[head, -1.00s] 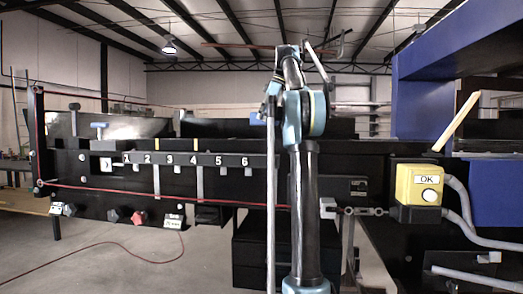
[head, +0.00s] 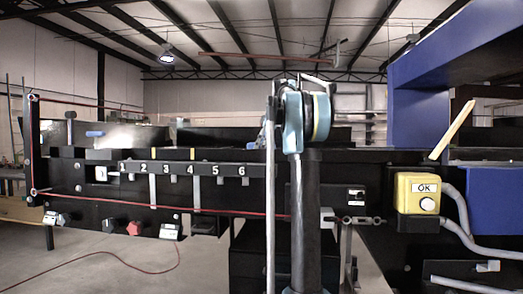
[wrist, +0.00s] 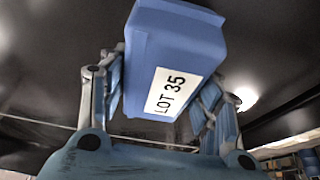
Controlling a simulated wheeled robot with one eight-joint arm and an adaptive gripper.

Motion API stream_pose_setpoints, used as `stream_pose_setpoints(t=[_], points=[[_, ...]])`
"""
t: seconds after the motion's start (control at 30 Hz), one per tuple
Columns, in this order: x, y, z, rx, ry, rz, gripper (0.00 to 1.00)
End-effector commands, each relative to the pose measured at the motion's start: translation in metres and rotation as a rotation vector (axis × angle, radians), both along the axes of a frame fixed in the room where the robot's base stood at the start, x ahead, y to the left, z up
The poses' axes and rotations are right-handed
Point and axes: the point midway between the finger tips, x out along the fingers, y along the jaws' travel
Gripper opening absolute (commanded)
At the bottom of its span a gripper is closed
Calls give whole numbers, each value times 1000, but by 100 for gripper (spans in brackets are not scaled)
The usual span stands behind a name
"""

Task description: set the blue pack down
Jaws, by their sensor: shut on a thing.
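The blue pack (wrist: 173,45) fills the upper middle of the wrist view, with a white label reading "LOT 35" (wrist: 171,94) on its face. My gripper (wrist: 162,85) is shut on the pack, with a blue-padded finger against each side. The pack looks tilted in the wrist view, and a dark surface lies behind it. In the head view I cannot make out the pack, and my gripper is not clear there. Whether the pack touches anything below cannot be told.
A long black conveyor frame (head: 75,174) with numbered positions (head: 185,169) spans the left and middle. A yellow OK button box (head: 418,193) stands at right, below a blue housing (head: 440,65).

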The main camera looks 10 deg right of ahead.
Motion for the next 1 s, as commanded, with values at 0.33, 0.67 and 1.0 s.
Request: stream_pose_setpoints(t=[0.33, 0.67, 1.0], points=[[0, 0, -2, 0, 0, 0, 19], [0, 0, -2, 0, 0, 0, 78], [-1, -6, 12, 0, 0, -3, 78]])
